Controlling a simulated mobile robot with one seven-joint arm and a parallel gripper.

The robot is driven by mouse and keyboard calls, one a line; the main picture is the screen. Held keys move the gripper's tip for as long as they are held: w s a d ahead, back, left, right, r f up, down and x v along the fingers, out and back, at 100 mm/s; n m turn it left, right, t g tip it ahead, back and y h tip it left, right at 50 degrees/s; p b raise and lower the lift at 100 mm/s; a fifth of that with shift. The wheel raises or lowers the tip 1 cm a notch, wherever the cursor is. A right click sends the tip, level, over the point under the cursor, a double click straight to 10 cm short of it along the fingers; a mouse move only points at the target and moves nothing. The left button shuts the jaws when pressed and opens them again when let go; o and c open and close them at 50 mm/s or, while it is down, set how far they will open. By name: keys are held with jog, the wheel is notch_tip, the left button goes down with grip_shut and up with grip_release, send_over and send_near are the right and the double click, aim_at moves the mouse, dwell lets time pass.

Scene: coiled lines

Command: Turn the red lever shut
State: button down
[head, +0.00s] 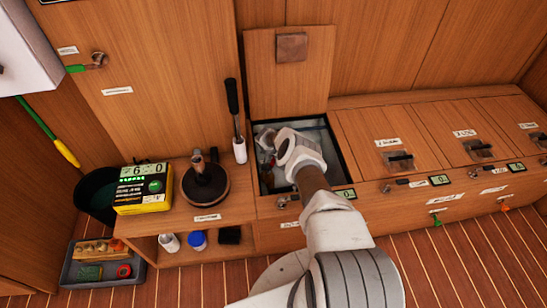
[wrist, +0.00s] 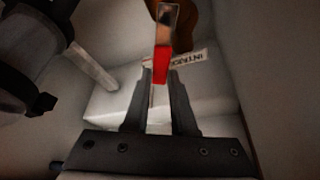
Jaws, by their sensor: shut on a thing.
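The red lever (wrist: 161,64) shows in the middle of the wrist view, below a metallic end piece. My gripper (wrist: 160,84) is shut on the red lever, with one dark finger on each side of it. A brown rounded part (wrist: 184,18) lies behind its upper end. In the head view my arm reaches into the open locker (head: 321,131), and my wrist hides most of the lever area.
The locker's wooden lid (head: 290,75) stands raised behind the opening. Closed lids with latches (head: 398,161) lie to the right. A label strip (wrist: 188,58) and a dark cylindrical fitting (wrist: 25,60) sit close to my fingers. A black-handled tool (head: 232,98) stands left of the opening.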

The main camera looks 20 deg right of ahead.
jog(key=shift+d, duration=0.1)
jog(key=shift+s+d+m+g+h, duration=0.25)
jog(key=shift+s+d+m, duration=0.05)
jog(key=shift+m, duration=0.5)
jog(key=shift+s+d+m+g+h, duration=0.25)
jog(key=shift+s+m, duration=0.05)
jog(key=shift+m, duration=0.5)
jog(key=c, duration=0.7)
grip_release()
jog(key=shift+a, duration=0.1)
